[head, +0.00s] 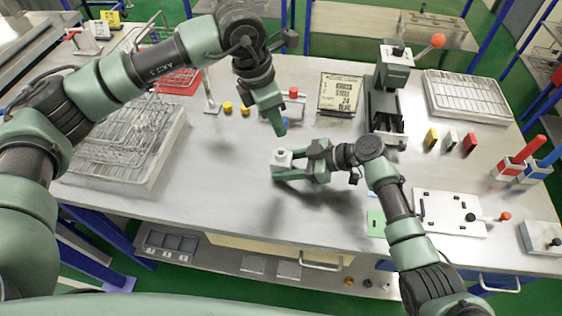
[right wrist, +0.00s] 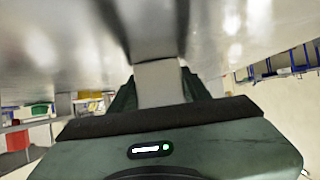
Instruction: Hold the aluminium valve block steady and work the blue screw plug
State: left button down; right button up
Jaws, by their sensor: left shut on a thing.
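The aluminium valve block (head: 283,159) is a small pale block in the head view, held just above the bench between the fingers of my right gripper (head: 290,165). In the right wrist view, its pale face (right wrist: 158,82) shows between the dark jaws. My left gripper (head: 279,128) points down just above and behind the block, apart from it. Its fingers are closed, and they hide what is between them. I see no blue plug on the block. A speck of blue (head: 262,112) shows beside the left fingers; I cannot tell whether it is the plug.
Yellow caps (head: 236,107) stand behind the left gripper. A dark press (head: 388,95) and a printed panel (head: 340,94) stand at the back. A wire tray (head: 140,145) lies left. A white plate (head: 450,213) lies right. The bench front is clear.

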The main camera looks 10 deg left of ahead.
jog(key=o, duration=0.5)
jog(key=shift+f, duration=0.1)
